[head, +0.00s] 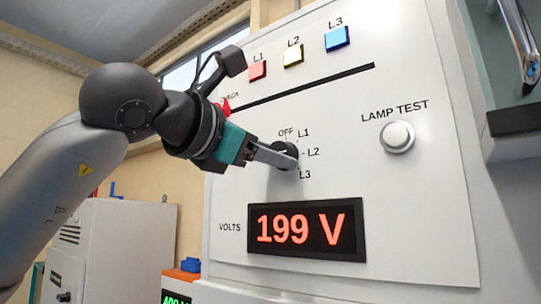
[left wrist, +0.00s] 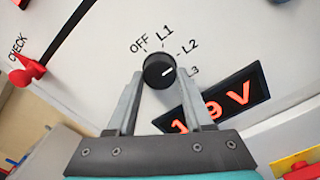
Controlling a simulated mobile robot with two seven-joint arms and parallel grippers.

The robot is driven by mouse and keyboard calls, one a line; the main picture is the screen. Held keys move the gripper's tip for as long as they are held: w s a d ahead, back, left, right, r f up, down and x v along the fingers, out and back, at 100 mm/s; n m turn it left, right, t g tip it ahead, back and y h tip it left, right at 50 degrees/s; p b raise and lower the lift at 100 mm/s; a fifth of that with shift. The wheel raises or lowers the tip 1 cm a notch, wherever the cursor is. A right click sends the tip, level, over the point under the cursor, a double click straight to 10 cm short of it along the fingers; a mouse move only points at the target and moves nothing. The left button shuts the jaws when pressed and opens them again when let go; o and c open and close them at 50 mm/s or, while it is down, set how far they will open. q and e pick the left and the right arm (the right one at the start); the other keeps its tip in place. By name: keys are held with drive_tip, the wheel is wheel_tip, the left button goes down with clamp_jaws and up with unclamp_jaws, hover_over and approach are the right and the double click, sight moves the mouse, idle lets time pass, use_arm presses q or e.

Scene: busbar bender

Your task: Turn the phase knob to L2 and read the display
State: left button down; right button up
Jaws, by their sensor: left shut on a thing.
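The black phase knob (head: 286,154) sits on the white panel beside the labels OFF, L1, L2 and L3. My left gripper (head: 283,158) is shut on it, with one finger on each side in the left wrist view (left wrist: 160,80). The knob's white mark (left wrist: 168,72) points right and slightly up, toward the L3 side, below the L2 label (left wrist: 189,46). The display (head: 307,230) reads 199 V in red; in the left wrist view a finger covers part of it (left wrist: 238,95). My right gripper is not in view.
Red L1 (head: 258,70), yellow L2 (head: 293,55) and blue L3 (head: 337,38) squares sit along the panel top. A round white LAMP TEST button (head: 398,137) is right of the knob. A red pointed part (left wrist: 30,70) stands near CHECK, left of my gripper.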

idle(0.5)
use_arm(q)
drive_tip(key=shift+c, duration=1.4)
unclamp_jaws()
drive_tip(key=b+v, duration=0.4)
drive_tip(key=v, duration=1.1)
drive_tip(key=shift+s, duration=0.15)
